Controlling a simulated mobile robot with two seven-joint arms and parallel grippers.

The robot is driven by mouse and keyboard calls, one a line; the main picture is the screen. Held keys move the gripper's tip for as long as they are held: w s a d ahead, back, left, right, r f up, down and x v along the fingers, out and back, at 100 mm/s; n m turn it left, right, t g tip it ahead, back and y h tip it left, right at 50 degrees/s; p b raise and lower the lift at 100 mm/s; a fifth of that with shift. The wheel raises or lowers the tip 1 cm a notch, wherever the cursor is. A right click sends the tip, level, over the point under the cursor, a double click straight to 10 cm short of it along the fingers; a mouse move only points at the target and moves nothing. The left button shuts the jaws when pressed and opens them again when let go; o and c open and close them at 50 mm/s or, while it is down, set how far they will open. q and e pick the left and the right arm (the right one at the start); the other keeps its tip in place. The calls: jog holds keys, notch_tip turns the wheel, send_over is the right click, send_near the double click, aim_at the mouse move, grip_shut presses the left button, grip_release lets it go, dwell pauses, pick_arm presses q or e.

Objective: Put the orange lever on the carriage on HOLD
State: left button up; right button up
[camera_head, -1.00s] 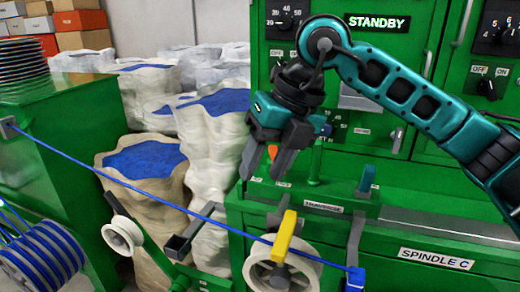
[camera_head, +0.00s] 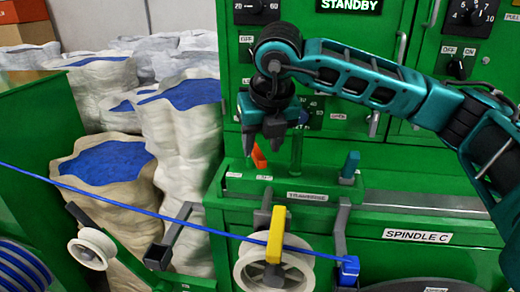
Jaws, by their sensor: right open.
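The small orange lever (camera_head: 259,157) stands on the top of the green carriage (camera_head: 325,197) behind the TRAVERSE label. It leans slightly to the left in the picture, and its upper end is close to my gripper. Two small white labels lie by its foot; their words are too small to read. My right gripper (camera_head: 262,140) is open and points down just above and behind the lever, with its dark fingers apart. I cannot tell whether a finger touches the lever. My left gripper is not in view.
A blue cable (camera_head: 150,213) runs across the front, past a yellow arm (camera_head: 276,234) over a white pulley (camera_head: 250,262), to a blue block (camera_head: 348,267). A green cabinet with knobs rises behind.

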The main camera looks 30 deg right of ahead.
aim_at(259, 155)
jog(key=shift+x, duration=1.5)
grip_shut()
